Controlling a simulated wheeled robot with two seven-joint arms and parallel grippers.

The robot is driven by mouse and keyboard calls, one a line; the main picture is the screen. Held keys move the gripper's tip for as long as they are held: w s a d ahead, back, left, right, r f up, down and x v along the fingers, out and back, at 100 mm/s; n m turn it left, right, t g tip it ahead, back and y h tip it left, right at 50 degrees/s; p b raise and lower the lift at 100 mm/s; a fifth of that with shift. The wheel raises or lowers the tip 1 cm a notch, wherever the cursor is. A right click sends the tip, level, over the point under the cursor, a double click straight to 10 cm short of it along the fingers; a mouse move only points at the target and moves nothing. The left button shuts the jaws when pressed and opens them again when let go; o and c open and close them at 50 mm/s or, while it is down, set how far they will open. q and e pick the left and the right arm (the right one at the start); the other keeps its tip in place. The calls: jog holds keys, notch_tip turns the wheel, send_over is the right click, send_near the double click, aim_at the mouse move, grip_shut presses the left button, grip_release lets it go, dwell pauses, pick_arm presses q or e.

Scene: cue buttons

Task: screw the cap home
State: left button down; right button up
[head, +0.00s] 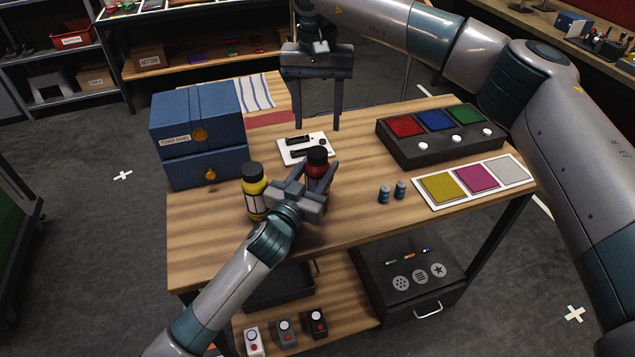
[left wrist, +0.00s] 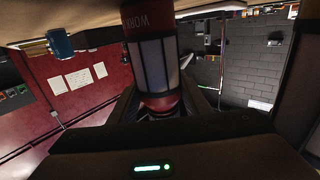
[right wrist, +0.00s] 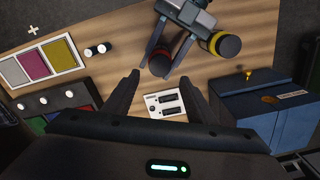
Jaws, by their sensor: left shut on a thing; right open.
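My right gripper (head: 319,127) is open and empty, pointing down behind the red bottle.
A white plate with black slots (head: 292,161) lies behind the red bottle. A blue drawer cabinet (head: 205,165) is at left. A button box (head: 430,146) and a colour card (head: 432,205) are at right.

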aim_at(317, 151)
jog(key=shift+f, duration=0.15)
jog(key=shift+f, duration=3.85)
